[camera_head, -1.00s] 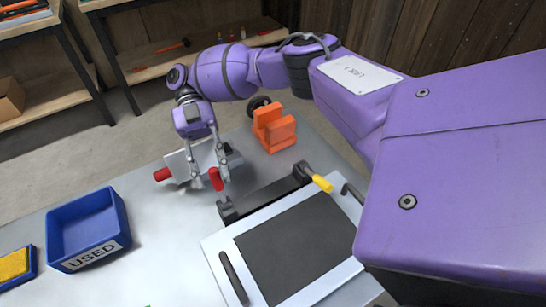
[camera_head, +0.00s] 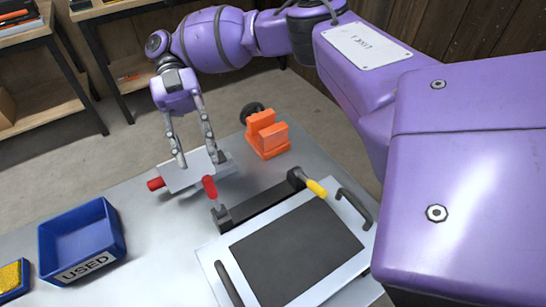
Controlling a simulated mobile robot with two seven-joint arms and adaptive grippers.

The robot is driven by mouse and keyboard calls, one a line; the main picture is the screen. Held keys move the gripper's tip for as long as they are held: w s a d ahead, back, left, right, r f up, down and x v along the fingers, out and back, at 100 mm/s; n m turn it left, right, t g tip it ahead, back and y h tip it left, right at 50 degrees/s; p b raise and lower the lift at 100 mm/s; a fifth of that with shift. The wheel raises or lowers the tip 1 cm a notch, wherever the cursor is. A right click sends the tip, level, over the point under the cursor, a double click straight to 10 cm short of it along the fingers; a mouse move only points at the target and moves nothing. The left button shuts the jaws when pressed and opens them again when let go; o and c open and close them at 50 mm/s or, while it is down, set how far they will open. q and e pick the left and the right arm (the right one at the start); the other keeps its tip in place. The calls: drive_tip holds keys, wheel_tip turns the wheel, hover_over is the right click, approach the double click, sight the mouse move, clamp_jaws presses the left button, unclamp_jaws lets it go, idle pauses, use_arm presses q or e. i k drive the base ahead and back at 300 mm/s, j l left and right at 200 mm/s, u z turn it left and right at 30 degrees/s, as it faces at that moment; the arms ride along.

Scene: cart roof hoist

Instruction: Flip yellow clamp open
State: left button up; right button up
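The yellow clamp handle (camera_head: 316,188) sits on a dark clamp at the far right corner of a white-framed panel (camera_head: 222,258) and points toward the panel's dark middle. A red clamp handle (camera_head: 209,187) stands up at the panel's far left corner. My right gripper (camera_head: 197,161) is over the grey block behind the red handle, with its two fingers apart and nothing seen between them. It is well to the left of the yellow handle. My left gripper is not in view.
A grey block with a red knob (camera_head: 155,184) and an orange block (camera_head: 267,138) stand at the table's back. A blue bin marked USED (camera_head: 117,228) is at left, by a yellow sponge (camera_head: 10,277) in a blue tray. My purple arm fills the right.

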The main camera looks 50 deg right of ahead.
sight(298, 172)
drive_tip(key=k, duration=1.5)
